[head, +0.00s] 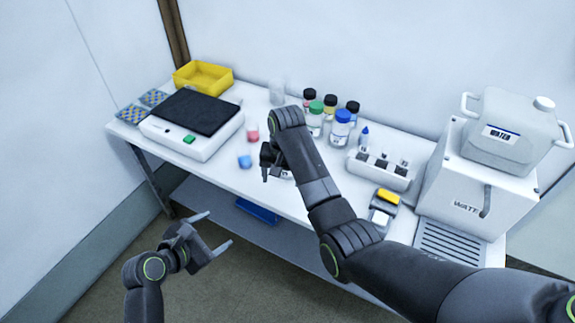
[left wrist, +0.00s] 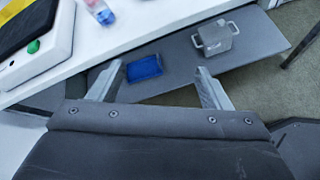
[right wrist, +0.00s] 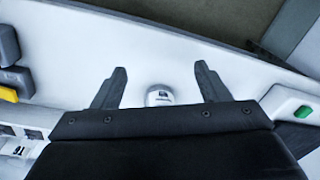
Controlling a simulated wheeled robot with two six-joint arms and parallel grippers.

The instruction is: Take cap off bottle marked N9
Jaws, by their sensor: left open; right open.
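I cannot read N9 on any label. My right gripper (head: 270,172) is open over the bench in front of them. In the right wrist view, a small white round item with dark print (right wrist: 159,97) sits between the open fingers (right wrist: 161,72); I cannot tell whether it is a bottle. My left gripper (head: 213,231) is open and empty in front of the bench; its fingers also show in the left wrist view (left wrist: 157,72).
A scale with a black plate (head: 196,115) and a yellow bin (head: 204,76) are at the left. A white rack (head: 378,172) and a water container on a box (head: 468,185) are at the right. A lower shelf (left wrist: 175,68) holds a blue item (left wrist: 145,67) and a grey jug (left wrist: 215,38).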

